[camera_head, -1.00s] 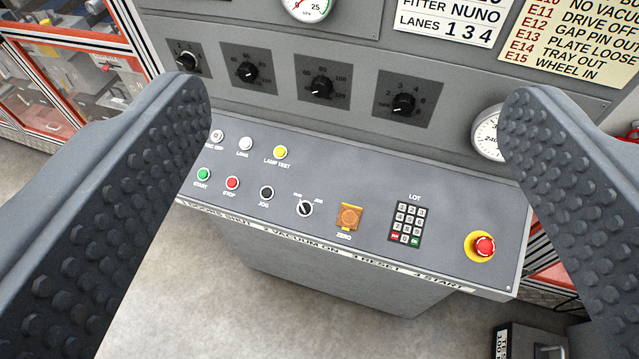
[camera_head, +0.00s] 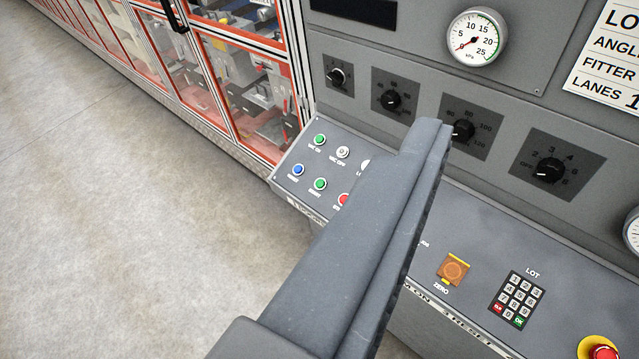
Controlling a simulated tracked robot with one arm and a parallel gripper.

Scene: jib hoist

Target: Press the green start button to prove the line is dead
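The green start button (camera_head: 320,184) is on the sloped grey console, in the front row between a blue button (camera_head: 299,170) and the red stop button (camera_head: 344,199). It is in clear view, and its label reads START. My gripper (camera_head: 430,130) shows as one large dark grey finger form, slanting up from the bottom middle. Its tip lies right of and above the start button in the picture, over the knob panel. A second finger cannot be made out apart from it, so the opening is hidden. Nothing held is visible. The form covers the console's middle controls.
Another green button (camera_head: 320,139), labelled VAC ON, sits behind the start button. An orange-covered ZERO control (camera_head: 453,269), a keypad (camera_head: 517,299) and a red emergency stop (camera_head: 604,353) lie right. A red-framed glazed enclosure (camera_head: 240,80) stands left. Open floor (camera_head: 130,220) lies left.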

